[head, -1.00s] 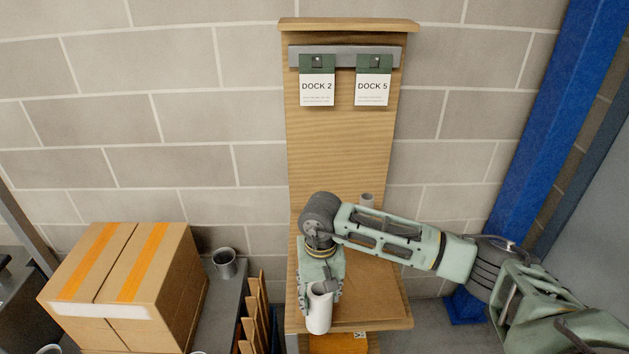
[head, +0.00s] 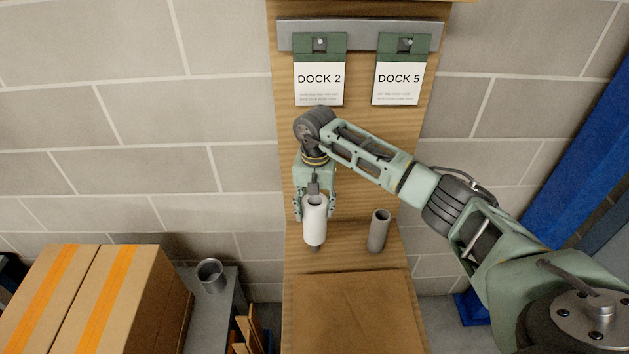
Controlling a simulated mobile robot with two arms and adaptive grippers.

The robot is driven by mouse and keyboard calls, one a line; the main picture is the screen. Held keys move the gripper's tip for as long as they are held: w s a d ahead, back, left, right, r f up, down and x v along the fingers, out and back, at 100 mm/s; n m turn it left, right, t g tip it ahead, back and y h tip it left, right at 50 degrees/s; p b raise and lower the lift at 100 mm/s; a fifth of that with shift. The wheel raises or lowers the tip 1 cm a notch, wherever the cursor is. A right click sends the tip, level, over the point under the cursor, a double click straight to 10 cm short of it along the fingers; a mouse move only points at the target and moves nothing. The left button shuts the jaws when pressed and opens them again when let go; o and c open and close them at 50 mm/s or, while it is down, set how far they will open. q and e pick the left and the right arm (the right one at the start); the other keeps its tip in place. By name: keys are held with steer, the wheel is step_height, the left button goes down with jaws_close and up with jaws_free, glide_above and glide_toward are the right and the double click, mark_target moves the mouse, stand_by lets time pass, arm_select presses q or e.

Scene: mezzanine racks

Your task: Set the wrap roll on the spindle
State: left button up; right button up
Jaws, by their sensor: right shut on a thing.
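The white wrap roll (head: 315,225) is upright, with its open end up. My right gripper (head: 314,207) is shut on it, with its fingers at the roll's sides. The roll is in front of the wooden back panel, below the DOCK 2 card. A dark piece shows just above the roll's opening and a dark tip below it. I cannot tell whether these are a spindle or gripper parts. A grey-brown tube (head: 379,231) stands upright to the right of the roll, apart from it. I cannot tell whether it is the spindle or a core. My left gripper is out of view.
A DOCK 2 card (head: 319,82) and a DOCK 5 card (head: 398,82) hang from a metal rail. A flat brown board (head: 350,315) lies in front. At the left are a taped carton (head: 95,300) and a grey cup (head: 212,276). A blue post (head: 570,190) stands at the right.

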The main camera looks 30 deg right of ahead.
steer(key=shift+w+d+r, duration=0.1)
steer(key=shift+w, duration=0.1)
steer(key=shift+s+a+f+b, duration=0.2)
steer(key=shift+s+f+b, duration=0.2)
steer(key=shift+f+b, duration=0.25)
step_height(320, 180, down, 2)
steer(key=shift+w+b, duration=0.15)
steer(key=shift+b, duration=0.3)
step_height(320, 180, down, 2)
steer(key=shift+d+b, duration=0.1)
steer(key=shift+b, duration=0.35)
arm_select(q)
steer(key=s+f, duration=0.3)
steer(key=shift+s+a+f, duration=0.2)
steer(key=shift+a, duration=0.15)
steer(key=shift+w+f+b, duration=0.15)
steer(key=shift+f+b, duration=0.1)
steer(key=shift+b, duration=0.05)
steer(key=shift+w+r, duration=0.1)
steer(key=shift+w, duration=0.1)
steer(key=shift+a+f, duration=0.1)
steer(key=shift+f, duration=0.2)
